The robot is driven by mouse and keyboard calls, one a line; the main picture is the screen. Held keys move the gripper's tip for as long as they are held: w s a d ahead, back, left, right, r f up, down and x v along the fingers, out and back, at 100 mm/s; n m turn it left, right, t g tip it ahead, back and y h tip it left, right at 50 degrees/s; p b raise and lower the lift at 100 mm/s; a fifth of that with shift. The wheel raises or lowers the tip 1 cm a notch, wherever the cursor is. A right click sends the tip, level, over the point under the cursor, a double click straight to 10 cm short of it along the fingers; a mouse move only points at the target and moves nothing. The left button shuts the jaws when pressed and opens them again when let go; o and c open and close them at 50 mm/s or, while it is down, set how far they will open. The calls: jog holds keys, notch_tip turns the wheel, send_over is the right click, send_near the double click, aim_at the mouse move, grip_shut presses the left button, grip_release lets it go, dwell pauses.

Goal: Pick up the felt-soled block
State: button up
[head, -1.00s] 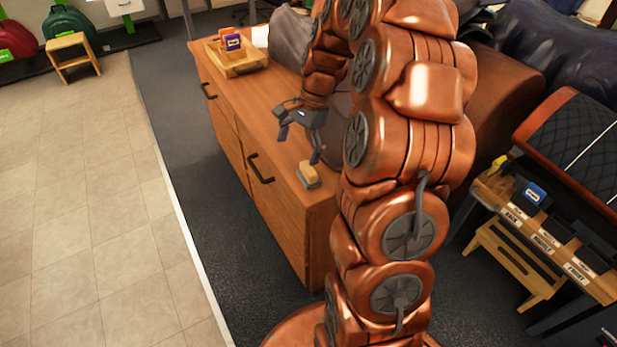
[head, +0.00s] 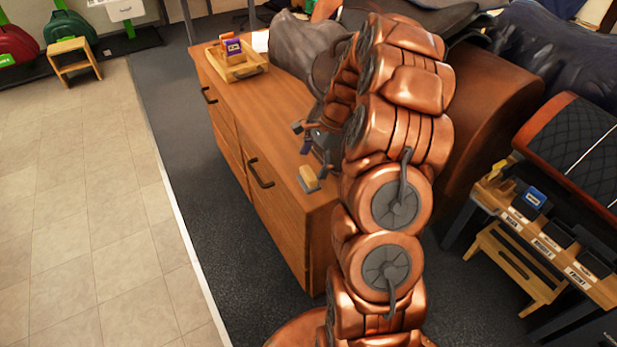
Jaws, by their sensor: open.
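The felt-soled block (head: 307,176) is a small pale wooden block on a grey sole. It sits on the wooden cabinet top near its front right corner, in the head view. My gripper (head: 316,157) is open, just behind the block and apart from it in the picture. Its jaws are partly hidden by my own copper-coloured arm, and I cannot tell its exact height over the cabinet top.
The wooden cabinet (head: 238,115) has a wooden tray (head: 240,72) with small boxes at its far end. A grey draped shape (head: 292,42) stands behind. A rack with labelled bins (head: 545,235) is at right. The cabinet top's middle is clear.

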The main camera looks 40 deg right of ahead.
aim_at(309, 172)
jog(key=x, duration=0.3)
jog(key=shift+a+f+p, duration=0.1)
jog(key=shift+f+p, duration=0.05)
jog(key=shift+p, duration=0.15)
jog(key=shift+c, duration=0.2)
jog(key=c, duration=1.2)
